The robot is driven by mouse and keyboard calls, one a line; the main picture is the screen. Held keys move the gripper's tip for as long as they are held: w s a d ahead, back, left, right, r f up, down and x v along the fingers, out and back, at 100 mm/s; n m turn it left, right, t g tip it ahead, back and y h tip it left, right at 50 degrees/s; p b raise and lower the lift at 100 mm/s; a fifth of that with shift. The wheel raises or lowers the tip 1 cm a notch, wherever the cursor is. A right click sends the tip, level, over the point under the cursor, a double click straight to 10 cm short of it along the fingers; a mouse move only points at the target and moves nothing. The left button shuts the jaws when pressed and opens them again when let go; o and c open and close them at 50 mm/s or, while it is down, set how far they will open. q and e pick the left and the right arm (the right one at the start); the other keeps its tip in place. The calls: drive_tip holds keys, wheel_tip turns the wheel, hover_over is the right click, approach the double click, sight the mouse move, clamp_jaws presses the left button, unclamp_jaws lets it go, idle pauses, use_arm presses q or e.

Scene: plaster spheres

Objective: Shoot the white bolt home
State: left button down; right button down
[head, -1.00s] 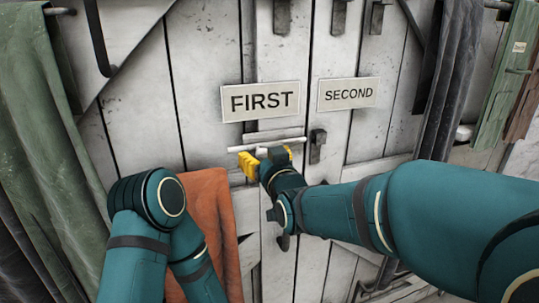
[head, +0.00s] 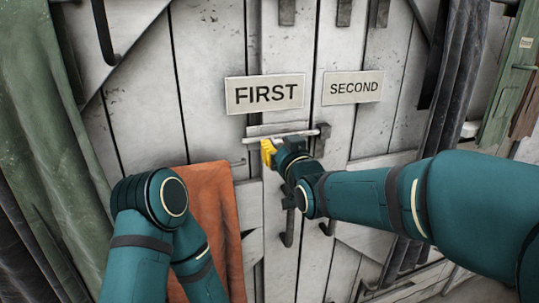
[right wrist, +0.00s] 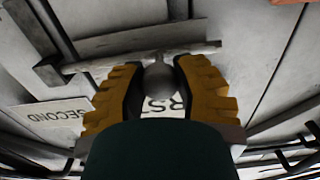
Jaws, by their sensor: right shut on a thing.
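The white bolt (head: 300,133) is a thin pale rod lying across the boards just below the FIRST sign. Its right end is at the dark keeper (head: 322,139) on the neighbouring board. In the right wrist view, which is turned over, the bolt (right wrist: 100,63) reaches the keeper (right wrist: 46,72) at the left. My right gripper (head: 268,153) is at the bolt from below. Its yellow fingers are shut on the bolt's round grey knob (right wrist: 159,76). How deep the bolt's end sits in the keeper is hard to tell. My left gripper is out of sight.
The FIRST sign (head: 264,94) and SECOND sign (head: 353,88) hang above on the white boards. An orange cloth (head: 212,215) hangs below left, beside my left arm. Dark hooks (head: 287,225) sit below the bolt. A green cloth (head: 45,150) hangs far left.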

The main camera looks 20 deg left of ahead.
drive_tip(key=w+d, duration=0.1)
drive_tip(key=w+d+b, duration=0.1)
drive_tip(key=d, duration=0.1)
drive_tip(key=shift+w+d, duration=0.1)
drive_tip(key=shift+d, duration=0.05)
drive_tip(key=c, duration=0.6)
unclamp_jaws()
drive_tip(key=shift+d, duration=0.1)
drive_tip(key=v, duration=1.2)
